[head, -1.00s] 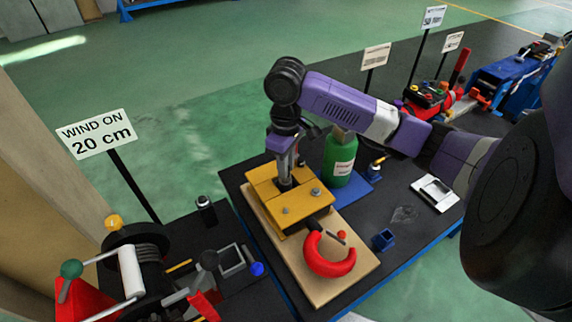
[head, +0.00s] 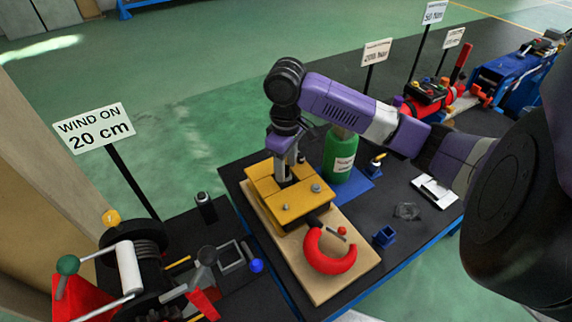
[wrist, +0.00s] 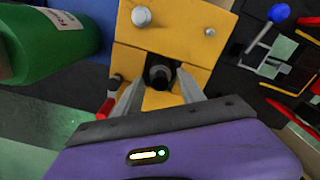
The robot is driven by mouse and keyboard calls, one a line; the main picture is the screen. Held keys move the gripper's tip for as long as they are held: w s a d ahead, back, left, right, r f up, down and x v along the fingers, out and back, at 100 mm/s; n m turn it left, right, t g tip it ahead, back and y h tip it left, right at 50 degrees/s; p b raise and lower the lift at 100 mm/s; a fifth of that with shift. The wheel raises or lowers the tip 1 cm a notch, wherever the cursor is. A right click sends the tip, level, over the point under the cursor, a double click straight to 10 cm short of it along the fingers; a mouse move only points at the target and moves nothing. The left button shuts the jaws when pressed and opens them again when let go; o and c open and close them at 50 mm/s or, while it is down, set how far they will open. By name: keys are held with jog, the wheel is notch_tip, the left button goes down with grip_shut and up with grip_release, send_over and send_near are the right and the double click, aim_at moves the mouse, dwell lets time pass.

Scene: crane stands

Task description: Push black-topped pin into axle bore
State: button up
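The yellow block (head: 290,202) stands on a wooden board and has a dark round opening in its top, which I take as the axle bore. In the wrist view, a dark round piece with a greyish centre (wrist: 160,74), seemingly the black-topped pin, sits in or over that opening. I cannot tell how deep it sits. My gripper (wrist: 160,76) is open, with its two grey fingers on either side of the dark piece and a gap visible. In the head view my gripper (head: 289,178) points down at the block, and its fingers hide the opening.
A green bottle (head: 340,155) stands close behind the block. A red hook (head: 330,252) lies on the wooden board (head: 303,285) in front. A small blue holder (head: 384,237) and white plate (head: 434,191) are to the right. A winch (head: 135,262) stands at left.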

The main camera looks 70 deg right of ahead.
jog(key=shift+r, duration=0.1)
dwell(0.3)
jog(key=shift+r+p, duration=2.25)
jog(key=shift+r, duration=0.2)
notch_tip(320, 180, up, 8)
jog(key=shift+f, duration=0.15)
